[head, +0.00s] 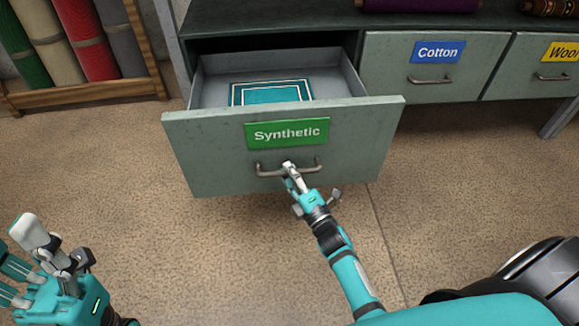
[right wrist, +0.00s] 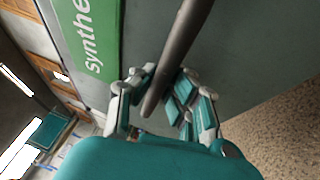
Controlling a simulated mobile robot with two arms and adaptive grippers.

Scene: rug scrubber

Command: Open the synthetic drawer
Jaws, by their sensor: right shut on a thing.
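The synthetic drawer (head: 205,160) is pulled well out of the cabinet, with a green "Synthetic" label (head: 287,133) on its front. A teal rug with white border lines (head: 270,92) lies inside it. My right gripper (head: 290,170) is shut on the metal handle (head: 265,170) below the label. In the right wrist view the handle (right wrist: 180,50) runs between the fingers (right wrist: 160,98), beside the label (right wrist: 92,40). My left gripper (head: 35,250) is at the lower left, empty and away from the drawer, its fingers apart.
The closed Cotton drawer (head: 385,78) and Wool drawer (head: 520,75) sit to the right in the same cabinet. A wooden rack (head: 150,60) with rolled rugs stands at the left. The floor (head: 200,240) in front of the drawer is clear.

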